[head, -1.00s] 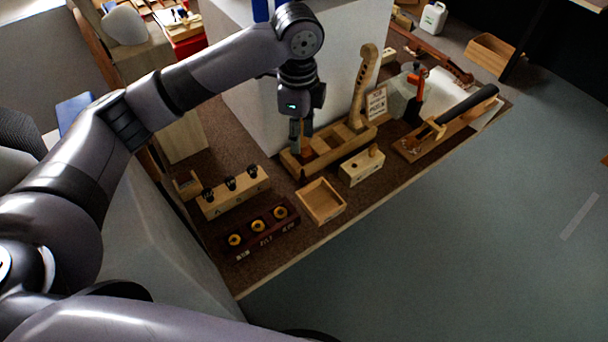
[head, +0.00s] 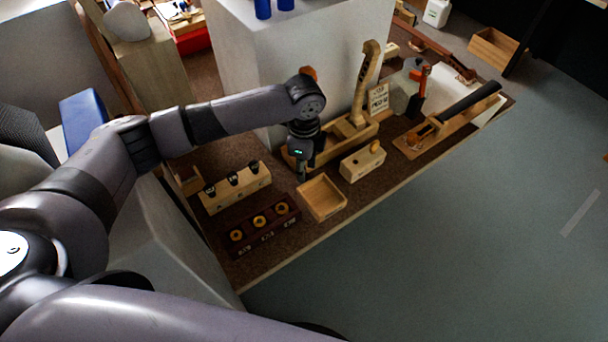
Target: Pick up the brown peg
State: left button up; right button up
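My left gripper (head: 302,177) points down over the bench, at the back left corner of a small open wooden box (head: 322,198). Its fingertips are small and dark, so I cannot tell whether they are open or shut or hold anything. I cannot make out a brown peg for certain. A pale wooden block (head: 361,164) with a small tan knob on top stands to the right of the gripper. A long wooden tray (head: 345,140) with a scroll-topped neck stands behind, partly hidden by my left arm. My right gripper is not in view.
A pale block with several black-topped pieces (head: 236,190) and a dark rack with three yellow rings (head: 262,223) stand to the left. A wooden board with a black-handled tool (head: 450,120) lies at the right. A white box (head: 290,50) rises behind.

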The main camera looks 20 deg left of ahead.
pick_arm(q)
jog(key=shift+c, duration=0.3)
grip_shut()
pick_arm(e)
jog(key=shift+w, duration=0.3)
pick_arm(q)
jog(key=shift+r, duration=0.1)
notch_tip(320, 180, up, 20)
jog(key=d+p, duration=0.1)
jog(key=p, duration=0.3)
notch_tip(320, 180, down, 12)
jog(key=s+d, duration=0.2)
jog(key=d, duration=0.1)
jog(key=shift+s+f, duration=0.15)
jog(key=shift+f, duration=0.1)
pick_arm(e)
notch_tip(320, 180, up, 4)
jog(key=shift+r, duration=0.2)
